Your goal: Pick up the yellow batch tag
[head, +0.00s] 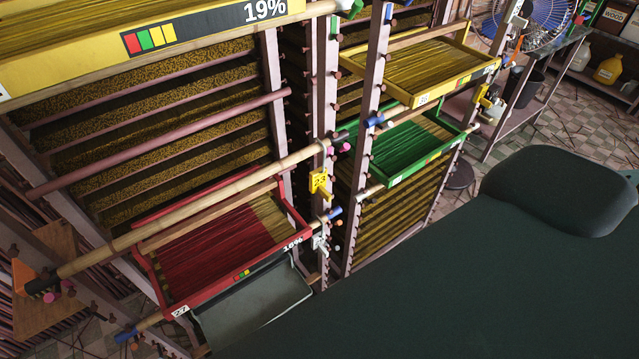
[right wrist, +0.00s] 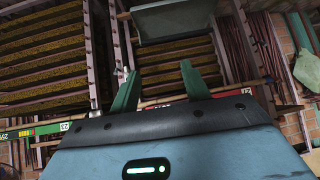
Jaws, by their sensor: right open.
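A small yellow tag (head: 319,181) with dark marks hangs on the middle rack post in the head view, just above the right end of the red tray. A second small yellow piece (head: 484,97) hangs at the right rack post, by the yellow tray. I cannot make out a yellow tag in the right wrist view. My right gripper (right wrist: 160,82) is open, its two green fingers apart with nothing between them. It does not show in the head view, so its distance from the tags cannot be told. My left gripper is in neither view.
A red tray (head: 288,253) of incense sticks, a green tray (head: 385,182) and a yellow tray (head: 422,100) sit in the racks. A wooden pole (head: 215,203) crosses in front. A fan (head: 535,18) stands on a bench at the back right.

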